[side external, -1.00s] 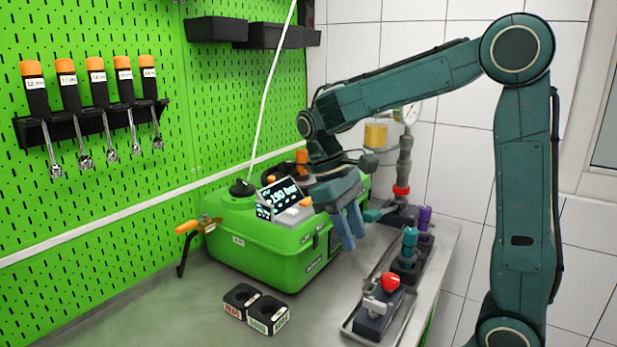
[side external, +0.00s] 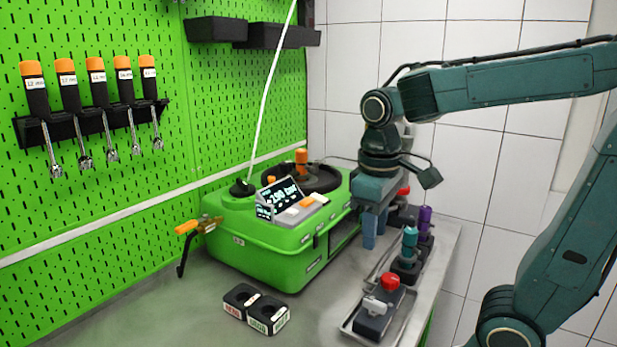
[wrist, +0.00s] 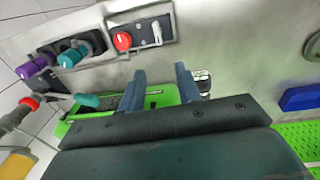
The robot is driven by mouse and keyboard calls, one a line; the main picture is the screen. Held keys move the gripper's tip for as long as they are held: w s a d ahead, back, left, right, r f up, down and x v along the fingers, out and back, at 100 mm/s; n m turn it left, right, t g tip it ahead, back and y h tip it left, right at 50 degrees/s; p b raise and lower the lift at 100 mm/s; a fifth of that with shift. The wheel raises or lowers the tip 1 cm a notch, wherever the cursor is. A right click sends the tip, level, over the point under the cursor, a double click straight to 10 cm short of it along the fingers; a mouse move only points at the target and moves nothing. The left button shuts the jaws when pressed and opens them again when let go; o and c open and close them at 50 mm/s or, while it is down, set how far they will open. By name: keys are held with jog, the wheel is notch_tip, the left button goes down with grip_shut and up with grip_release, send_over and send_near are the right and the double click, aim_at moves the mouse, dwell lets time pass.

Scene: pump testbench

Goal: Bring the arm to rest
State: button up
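My gripper (side external: 374,236) hangs with its blue-grey fingers pointing down, at the right end of the green pump case (side external: 262,252). In the wrist view the two fingers (wrist: 160,86) stand apart with nothing held between them, so it is open. Part of the green case (wrist: 160,97) shows between and below them. My wrist hides some of the case's right end and the fittings behind it. I cannot tell from the side view how far the fingertips are from the case.
A metal tray (side external: 349,325) at the bench's right edge bears a block with a red knob (side external: 390,281). Teal (side external: 410,240) and purple (side external: 425,216) fittings stand behind it. Black blocks (side external: 256,309) lie in front of the case. Bare bench lies at front left.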

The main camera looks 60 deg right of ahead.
jog(key=shift+s+a+r+t+y, duration=0.1)
jog(key=shift+s+a+t, duration=0.35)
jog(key=shift+s+t, duration=0.45)
jog(key=shift+s+a+r+t+y, duration=0.1)
jog(key=shift+s+a+t, duration=0.3)
jog(key=shift+s+t, duration=0.45)
jog(key=shift+s+a+t+y, duration=0.1)
jog(key=shift+s+a+t, duration=0.35)
jog(key=shift+s+t, duration=0.45)
jog(key=shift+w, duration=0.1)
